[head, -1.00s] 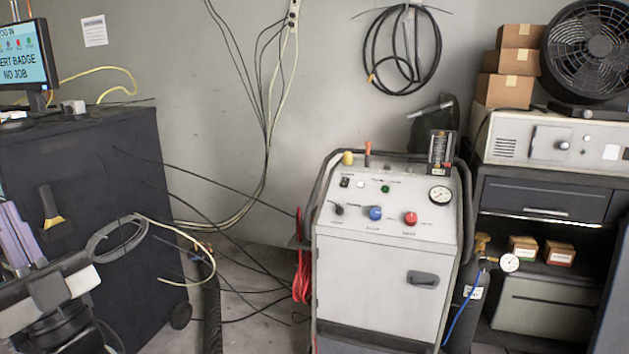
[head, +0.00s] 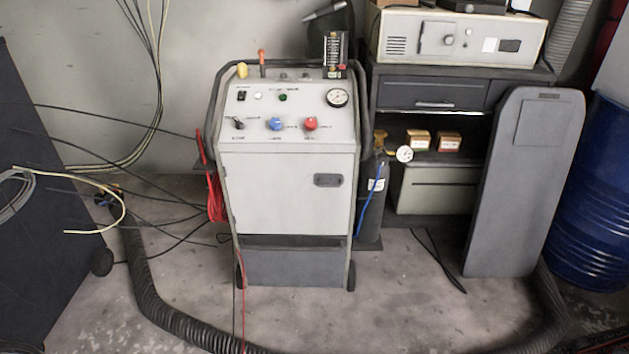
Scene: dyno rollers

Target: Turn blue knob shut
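The blue knob (head: 276,124) is on the sloped top panel of a grey wheeled machine (head: 290,190), in the middle of the head view. It sits between a black knob (head: 238,123) on its left and a red knob (head: 310,124) on its right. Its exact turn position is too small to tell. Small labels beside the knobs are not readable. My gripper is not in view, and nothing touches the blue knob.
A thick black hose (head: 155,300) lies curved on the floor around the machine's front. A gas bottle with a gauge (head: 404,154) stands at its right. A grey panel (head: 525,185) and a blue drum (head: 597,200) are farther right. Cables (head: 120,165) hang at left.

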